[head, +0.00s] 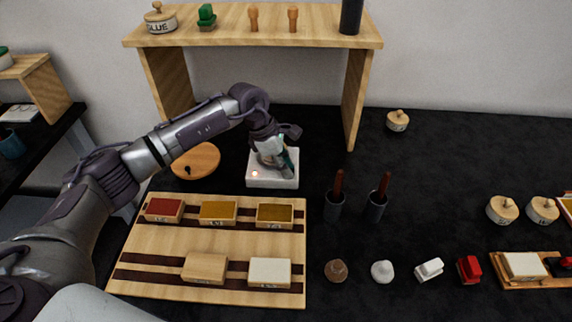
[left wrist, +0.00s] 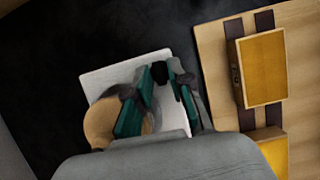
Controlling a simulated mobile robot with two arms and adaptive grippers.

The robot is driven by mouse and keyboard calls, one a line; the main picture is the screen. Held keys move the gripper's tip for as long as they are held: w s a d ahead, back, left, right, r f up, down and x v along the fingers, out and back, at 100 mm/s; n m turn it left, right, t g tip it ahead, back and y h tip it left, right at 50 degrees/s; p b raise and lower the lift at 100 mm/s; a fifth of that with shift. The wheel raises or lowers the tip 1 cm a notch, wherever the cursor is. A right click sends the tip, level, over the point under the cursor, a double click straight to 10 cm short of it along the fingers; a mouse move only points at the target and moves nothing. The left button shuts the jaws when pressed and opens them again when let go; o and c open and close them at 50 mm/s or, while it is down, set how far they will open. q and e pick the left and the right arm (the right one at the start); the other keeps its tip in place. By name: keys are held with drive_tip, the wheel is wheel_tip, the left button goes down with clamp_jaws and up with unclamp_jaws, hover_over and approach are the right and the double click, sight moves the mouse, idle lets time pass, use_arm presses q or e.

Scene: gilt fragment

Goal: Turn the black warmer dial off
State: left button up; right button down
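The white warmer (head: 272,182) sits on the black tabletop just behind the wooden board, with a small reddish light glowing near its front left. My left gripper (head: 276,160) reaches down over it and hides most of its top. In the left wrist view, the warmer's white top (left wrist: 110,77) lies under my teal-padded fingers (left wrist: 160,84). The black dial (left wrist: 160,73) shows between the fingertips, which look closed on its two sides. The dial's pointer direction cannot be read. My right gripper is not in view.
A round wooden lid (head: 197,160) lies left of the warmer. The wooden board (head: 205,240) holds several small blocks in front. Two dark cups (head: 334,206) with brown-handled tools stand to the right. A wooden shelf (head: 300,35) stands behind, its legs flanking the arm.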

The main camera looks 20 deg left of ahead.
use_arm(q)
clamp_jaws()
drive_tip(key=shift+n, duration=0.4)
drive_tip(key=n+t+b, duration=0.1)
drive_tip(key=n, duration=0.1)
drive_tip(key=n+b, duration=0.1)
drive_tip(key=n, duration=0.1)
drive_tip(key=shift+s+d+t+y, duration=0.1)
drive_tip(key=shift+t+y, duration=0.2)
drive_tip(key=shift+t, duration=0.1)
drive_tip(key=n+t+y+b, duration=0.1)
drive_tip(key=n+b, duration=0.1)
drive_tip(key=n, duration=0.1)
drive_tip(key=shift+s+d+n, duration=0.1)
drive_tip(key=shift+n, duration=0.2)
drive_tip(key=n+y+b, duration=0.1)
drive_tip(key=n+b, duration=0.1)
drive_tip(key=n+y+b, duration=0.1)
drive_tip(key=n+b, duration=0.1)
drive_tip(key=n, duration=0.1)
drive_tip(key=shift+d+t, duration=0.2)
drive_tip(key=shift+t, duration=0.1)
drive_tip(key=n+b, duration=0.1)
drive_tip(key=n, duration=0.1)
drive_tip(key=n+y+b, duration=0.1)
drive_tip(key=n, duration=0.1)
drive_tip(key=shift+d+r+y, duration=0.1)
drive_tip(key=shift+y, duration=0.2)
drive_tip(key=shift+n, duration=0.4)
